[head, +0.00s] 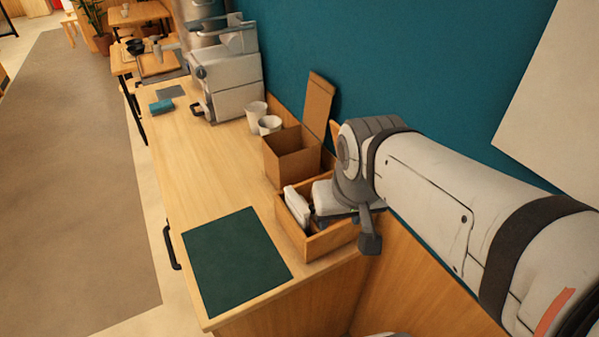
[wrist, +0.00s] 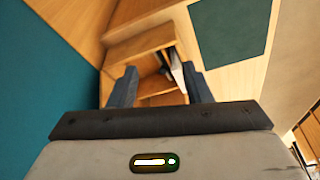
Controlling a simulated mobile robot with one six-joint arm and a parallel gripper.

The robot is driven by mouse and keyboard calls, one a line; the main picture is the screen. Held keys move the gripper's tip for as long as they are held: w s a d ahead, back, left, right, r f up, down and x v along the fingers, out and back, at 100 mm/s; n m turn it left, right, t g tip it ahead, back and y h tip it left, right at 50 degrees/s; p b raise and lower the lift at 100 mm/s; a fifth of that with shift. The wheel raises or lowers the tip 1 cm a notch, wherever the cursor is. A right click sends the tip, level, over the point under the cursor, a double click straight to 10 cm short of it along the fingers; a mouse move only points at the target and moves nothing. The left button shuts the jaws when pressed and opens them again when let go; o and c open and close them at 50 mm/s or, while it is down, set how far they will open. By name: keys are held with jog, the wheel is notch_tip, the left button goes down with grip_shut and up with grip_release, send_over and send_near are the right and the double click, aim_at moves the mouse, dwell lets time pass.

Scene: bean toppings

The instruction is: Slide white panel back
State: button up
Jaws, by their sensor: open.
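A white panel (head: 297,206) stands upright and slightly tilted at the left side of an open wooden box (head: 291,231) on the counter. In the wrist view, a thin white edge that looks like the panel (wrist: 176,69) shows inside the box (wrist: 143,45), beside the right finger. My gripper (wrist: 159,68) is open, its two fingers apart and pointing into the box. In the head view my gripper (head: 330,200) is over the box, just right of the panel. I cannot tell whether a finger touches the panel. My wrist hides the box's right part.
An open cardboard box (head: 291,155) with a raised flap stands right behind the wooden box. White cups (head: 256,114) and a grey machine (head: 228,85) stand farther back. A dark green mat (head: 236,262) lies flat at the counter's front. The teal wall (head: 400,60) borders the right.

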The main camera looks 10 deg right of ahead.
jog(key=w+f+m+g+b, duration=0.15)
jog(key=w+f+m, duration=0.3)
jog(key=w, duration=0.75)
jog(key=m+g, duration=0.2)
jog(key=m, duration=0.3)
send_over(312, 217)
jog(key=f, duration=0.7)
jog(key=shift+w+d+f, duration=0.1)
jog(key=shift+w+d, duration=0.05)
jog(key=shift+w, duration=0.1)
jog(key=shift+w+f, duration=0.15)
jog(key=shift+f, duration=0.1)
notch_tip(312, 217, down, 8)
jog(key=shift+r+p, duration=0.15)
jog(key=shift+p, duration=0.2)
jog(key=shift+c, duration=0.4)
grip_shut()
